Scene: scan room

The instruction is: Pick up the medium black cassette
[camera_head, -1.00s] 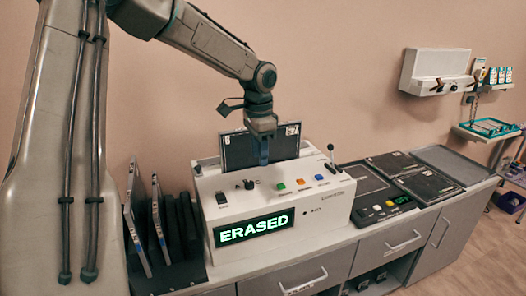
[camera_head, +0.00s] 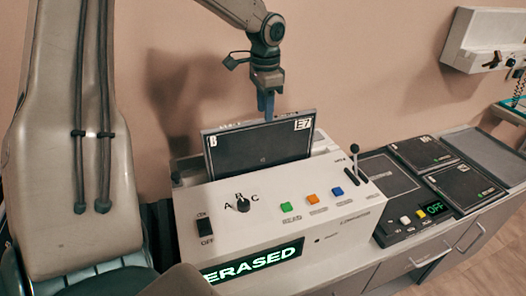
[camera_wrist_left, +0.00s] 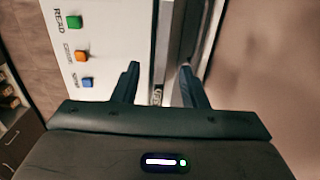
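A black cassette (camera_head: 262,150) marked "B" and "E7" stands upright in the slot of the white eraser machine (camera_head: 330,205), its lower part hidden. It may be the medium one, but sizes are hard to compare. My left gripper (camera_head: 266,112) is above the machine at the cassette's top edge, pointing down. In the left wrist view my left gripper (camera_wrist_left: 160,82) has its two fingers apart, with a slot edge and the cassette's dark edge (camera_wrist_left: 184,35) between or just beyond them. Nothing is clearly held. My right gripper is not in view.
The machine's display (camera_head: 252,262) reads "ERASED". Two more black cassettes (camera_head: 419,152) (camera_head: 464,186) lie flat on the counter to the right, beside a small console (camera_head: 412,218) reading "OFF". A lever (camera_head: 355,160) rises at the machine's right end. A wall unit (camera_head: 484,40) is at upper right.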

